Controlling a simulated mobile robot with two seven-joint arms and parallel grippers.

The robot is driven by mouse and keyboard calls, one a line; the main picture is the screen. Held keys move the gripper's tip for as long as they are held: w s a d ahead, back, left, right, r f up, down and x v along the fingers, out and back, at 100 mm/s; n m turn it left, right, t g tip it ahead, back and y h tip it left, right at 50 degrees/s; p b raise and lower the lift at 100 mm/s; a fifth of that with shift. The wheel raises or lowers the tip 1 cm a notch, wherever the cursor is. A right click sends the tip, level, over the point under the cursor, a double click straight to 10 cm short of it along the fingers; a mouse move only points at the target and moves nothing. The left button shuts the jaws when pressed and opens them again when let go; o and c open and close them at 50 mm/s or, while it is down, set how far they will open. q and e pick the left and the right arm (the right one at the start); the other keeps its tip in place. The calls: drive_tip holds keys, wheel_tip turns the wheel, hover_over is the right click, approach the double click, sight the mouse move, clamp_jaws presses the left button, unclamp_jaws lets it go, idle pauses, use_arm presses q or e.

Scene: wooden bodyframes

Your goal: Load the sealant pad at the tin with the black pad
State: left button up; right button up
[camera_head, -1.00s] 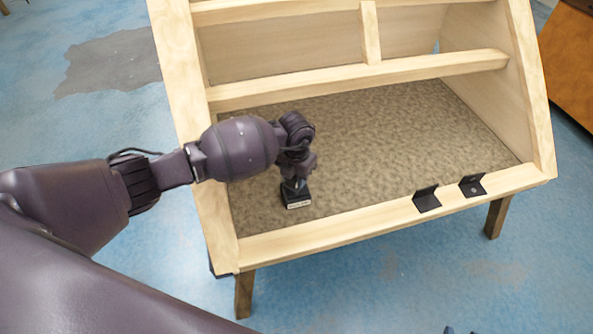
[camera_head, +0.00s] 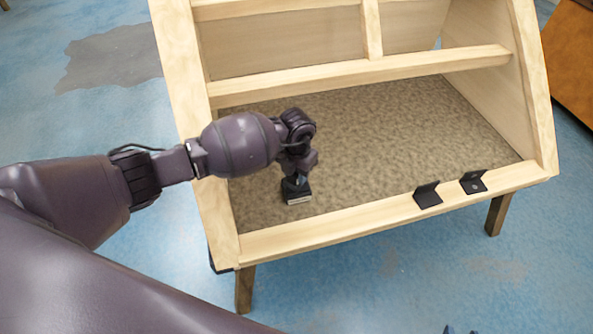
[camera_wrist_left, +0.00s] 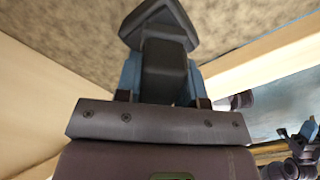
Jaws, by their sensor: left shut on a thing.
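My left gripper (camera_head: 299,176) is shut on the dark grey sealant pad (camera_wrist_left: 165,70). In the left wrist view, the pad's block-like grip sits between the blue fingers, and its wider head points away from the wrist.
The wooden frame (camera_head: 340,234) has a front rail below the tin and a crossbar (camera_head: 360,74) behind. Two black angle brackets (camera_head: 427,195) (camera_head: 473,182) sit on the front rail at the right. The floor panel (camera_head: 390,140) right of the gripper is clear.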

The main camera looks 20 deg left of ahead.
use_arm(q)
drive_tip(key=shift+f, duration=0.2)
use_arm(e)
drive_tip(key=shift+a+f, duration=0.1)
drive_tip(key=shift+f, duration=0.05)
use_arm(q)
drive_tip(key=shift+f, duration=0.15)
use_arm(e)
drive_tip(key=shift+s+f, duration=0.1)
idle(0.4)
use_arm(q)
drive_tip(key=shift+f, duration=0.15)
idle(0.9)
drive_tip(key=shift+r, duration=0.5)
drive_tip(key=shift+r+p, duration=0.9)
drive_tip(key=shift+r, duration=0.3)
drive_tip(key=shift+r+p, duration=1.25)
drive_tip(key=shift+r, duration=0.7)
use_arm(e)
wheel_tip(320, 180, up, 7)
drive_tip(key=w, duration=0.2)
drive_tip(key=shift+f+t, duration=0.15)
drive_tip(key=shift+t, duration=0.25)
use_arm(q)
drive_tip(key=shift+f, duration=0.1)
use_arm(e)
drive_tip(key=shift+s+f, duration=0.1)
